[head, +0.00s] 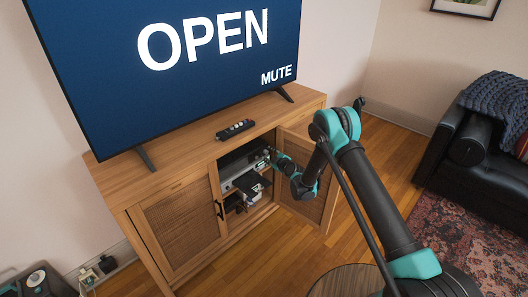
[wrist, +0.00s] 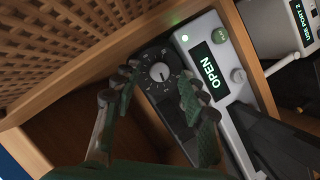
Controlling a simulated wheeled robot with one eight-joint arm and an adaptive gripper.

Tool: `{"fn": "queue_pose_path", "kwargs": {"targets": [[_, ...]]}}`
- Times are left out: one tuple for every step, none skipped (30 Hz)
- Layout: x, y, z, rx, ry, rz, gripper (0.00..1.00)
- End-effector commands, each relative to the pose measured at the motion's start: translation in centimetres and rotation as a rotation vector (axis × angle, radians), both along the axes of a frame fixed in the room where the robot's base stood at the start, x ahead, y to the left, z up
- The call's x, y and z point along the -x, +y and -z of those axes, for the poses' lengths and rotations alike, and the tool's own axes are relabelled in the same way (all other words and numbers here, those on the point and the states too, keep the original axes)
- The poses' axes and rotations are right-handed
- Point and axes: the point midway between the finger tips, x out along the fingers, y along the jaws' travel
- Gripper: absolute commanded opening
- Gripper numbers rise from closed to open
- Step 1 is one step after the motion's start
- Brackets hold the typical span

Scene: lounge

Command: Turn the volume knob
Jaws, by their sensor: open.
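In the wrist view a round knob (wrist: 161,72) with a pale pointer line sits on a dark panel (wrist: 158,58). My gripper (wrist: 155,81) is open, one finger on each side of the knob in the picture. The knob is uncovered between the fingertips; whether they touch it or stand short of it, I cannot tell. Beside the panel is a grey device (wrist: 233,95) whose display reads OPEN, with a lit green dot. In the head view my gripper (head: 273,157) reaches into the open cabinet (head: 172,187); the knob is too small to make out there.
The television (head: 190,65) on the cabinet shows OPEN and MUTE. A dark remote (head: 235,130) lies on the cabinet top. The right cabinet door (head: 318,205) stands open beside my arm. A lattice panel (wrist: 60,40) is close by.

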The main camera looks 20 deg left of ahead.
Motion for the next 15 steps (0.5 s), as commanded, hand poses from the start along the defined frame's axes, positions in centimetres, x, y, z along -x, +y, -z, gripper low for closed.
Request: {"fn": "queue_pose_path", "kwargs": {"targets": [[-0.06, -0.07, 0.10, 0.000, 0.000, 0.000, 0.43], [-0.08, -0.09, 0.14, 0.000, 0.000, 0.000, 0.43], [-0.09, -0.10, 0.17, 0.000, 0.001, -0.001, 0.43], [-0.10, -0.11, 0.19, 0.000, 0.001, -0.001, 0.43], [-0.11, -0.11, 0.20, 0.000, 0.001, -0.001, 0.43], [-0.11, -0.11, 0.21, 0.000, 0.000, -0.001, 0.43], [-0.11, -0.11, 0.22, 0.000, 0.000, -0.001, 0.43], [-0.11, -0.11, 0.21, 0.000, 0.000, -0.001, 0.43], [-0.11, -0.11, 0.21, 0.000, 0.000, -0.001, 0.43], [-0.11, -0.11, 0.20, 0.000, 0.000, -0.001, 0.43], [-0.11, -0.11, 0.20, 0.000, 0.000, -0.001, 0.43], [-0.11, -0.11, 0.20, 0.000, 0.000, -0.001, 0.41], [-0.11, -0.10, 0.20, 0.000, 0.000, -0.001, 0.38], [-0.11, -0.10, 0.20, 0.000, 0.000, -0.001, 0.34], [-0.11, -0.10, 0.20, 0.000, 0.000, -0.001, 0.29]]}}
